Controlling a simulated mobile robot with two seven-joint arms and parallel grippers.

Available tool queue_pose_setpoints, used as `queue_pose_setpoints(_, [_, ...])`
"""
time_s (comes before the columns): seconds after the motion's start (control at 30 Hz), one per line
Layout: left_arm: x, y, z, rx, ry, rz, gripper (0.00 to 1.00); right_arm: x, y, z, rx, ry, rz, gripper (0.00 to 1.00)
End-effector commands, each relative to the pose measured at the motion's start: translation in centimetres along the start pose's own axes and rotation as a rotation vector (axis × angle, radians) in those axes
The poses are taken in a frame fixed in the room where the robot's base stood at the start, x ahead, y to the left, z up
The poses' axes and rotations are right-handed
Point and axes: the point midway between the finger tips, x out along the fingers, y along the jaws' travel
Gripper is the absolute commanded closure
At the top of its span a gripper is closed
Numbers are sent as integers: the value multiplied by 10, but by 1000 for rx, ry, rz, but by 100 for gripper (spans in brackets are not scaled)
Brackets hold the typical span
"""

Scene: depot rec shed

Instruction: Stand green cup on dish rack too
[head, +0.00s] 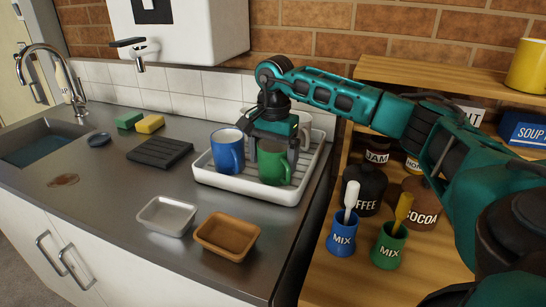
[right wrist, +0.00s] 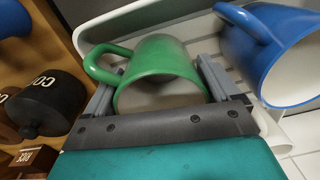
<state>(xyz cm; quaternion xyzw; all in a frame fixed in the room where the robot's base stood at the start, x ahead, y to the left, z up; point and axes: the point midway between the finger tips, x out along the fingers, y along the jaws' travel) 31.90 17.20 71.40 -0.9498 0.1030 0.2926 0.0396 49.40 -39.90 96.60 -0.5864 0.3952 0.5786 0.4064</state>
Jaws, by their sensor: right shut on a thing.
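The green cup (head: 274,168) is at the front right of the white dish rack (head: 232,184), mouth up and close to upright. My right gripper (head: 273,147) comes down over it from above, shut on the cup with a finger on either side. In the right wrist view the green cup (right wrist: 165,62) shows its pale inside between the fingers, handle to the left. The cup's base looks to be on or just above the rack; I cannot tell which. The blue cup (head: 227,152) stands in the rack to its left. My left gripper is not in view.
A pale cup (head: 302,124) stands behind my gripper, partly hidden. A grey tray (head: 167,215) and a brown tray (head: 227,237) lie in front of the rack. A dark ribbed mat (head: 160,152) lies to its left. Shelves with jars (head: 365,189) stand to the right.

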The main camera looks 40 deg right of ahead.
Motion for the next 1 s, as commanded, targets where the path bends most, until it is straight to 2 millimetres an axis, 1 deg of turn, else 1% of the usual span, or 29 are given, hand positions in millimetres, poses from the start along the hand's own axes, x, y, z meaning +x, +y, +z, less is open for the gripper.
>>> queue_pose_setpoints(0.1, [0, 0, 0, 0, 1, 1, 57, -1, 0, 0, 0, 0, -2, 56])
queue_pose_setpoints(0.2, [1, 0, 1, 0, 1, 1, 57, 2, 0, 0, 0, 0, -2, 56])
queue_pose_setpoints(0.23, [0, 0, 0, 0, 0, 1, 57, 2, 0, 0, 0, 0, 0, 8])
queue_pose_setpoints(0.3, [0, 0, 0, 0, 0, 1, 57, 2, 0, 0, 0, 0, 0, 1])
queue_pose_setpoints(0.33, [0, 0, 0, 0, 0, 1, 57, 2, 0, 0, 0, 0, 0, 0])
queue_pose_setpoints(0.53, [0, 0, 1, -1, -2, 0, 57, 1, 0, 0, 0, 0, 0, 0])
queue_pose_setpoints(0.67, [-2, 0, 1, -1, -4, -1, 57, -7, -1, 0, 0, 0, -2, 0])
queue_pose_setpoints(0.77, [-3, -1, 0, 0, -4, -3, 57, -23, -1, 0, 0, 0, -5, 0])
queue_pose_setpoints(1.0, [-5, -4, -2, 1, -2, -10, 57, -76, -1, 0, -1, 1, -5, 0])
